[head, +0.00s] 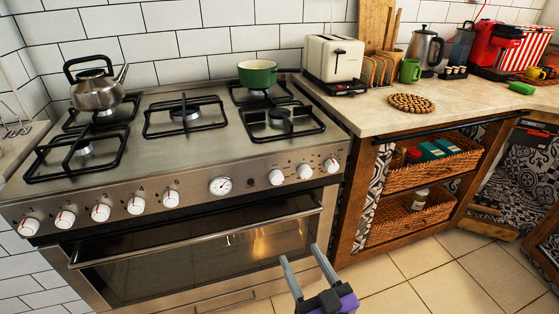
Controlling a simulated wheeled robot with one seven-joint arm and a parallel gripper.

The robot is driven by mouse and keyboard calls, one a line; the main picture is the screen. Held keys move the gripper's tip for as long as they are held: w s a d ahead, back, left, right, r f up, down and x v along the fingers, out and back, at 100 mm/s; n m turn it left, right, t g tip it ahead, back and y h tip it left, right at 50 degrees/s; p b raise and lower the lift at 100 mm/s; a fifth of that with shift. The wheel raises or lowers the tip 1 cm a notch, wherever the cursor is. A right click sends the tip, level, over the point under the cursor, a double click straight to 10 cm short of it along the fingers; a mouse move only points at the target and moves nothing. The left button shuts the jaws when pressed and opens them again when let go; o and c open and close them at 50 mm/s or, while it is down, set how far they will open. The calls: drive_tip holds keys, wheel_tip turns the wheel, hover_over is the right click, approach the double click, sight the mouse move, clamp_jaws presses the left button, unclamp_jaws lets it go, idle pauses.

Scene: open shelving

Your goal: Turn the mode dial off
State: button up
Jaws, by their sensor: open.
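The stove (200,185) has a steel front panel with a row of white knobs with red marks. Several knobs sit on the left, such as the leftmost knob (29,226). Three more sit on the right: an inner knob (276,177), a middle knob (305,171) and an outer knob (331,165). A round white gauge (220,186) lies between the groups. I cannot tell which knob is the mode dial. My gripper (302,258) is open and empty, in front of the oven door at the bottom, below the right knobs and apart from them.
The oven door (200,262) is closed, with a light inside and a long handle (195,240) across its top. A kettle (97,88) and green pot (257,74) stand on the hob. A counter (400,112) with a toaster (333,60) and open shelves is at right.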

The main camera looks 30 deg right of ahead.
drive_tip(key=h+p, duration=0.1)
drive_tip(key=p, duration=0.4)
approach(278, 181)
wheel_tip(278, 181, up, 5)
drive_tip(key=s+a, duration=0.1)
drive_tip(key=s, duration=0.1)
drive_tip(key=shift+m+g, duration=0.5)
drive_tip(key=shift+g, duration=0.2)
drive_tip(key=shift+w+d+f+b, duration=0.25)
drive_tip(key=shift+w+d+f, duration=0.35)
drive_tip(key=shift+w, duration=1.1)
drive_tip(key=shift+w+d+f+b, duration=0.2)
drive_tip(key=shift+w+d+f, duration=0.35)
drive_tip(key=shift+w, duration=1.2)
drive_tip(key=shift+w+d+f+b, duration=0.3)
drive_tip(key=shift+w+f, duration=0.5)
drive_tip(key=shift+w, duration=0.9)
clamp_jaws()
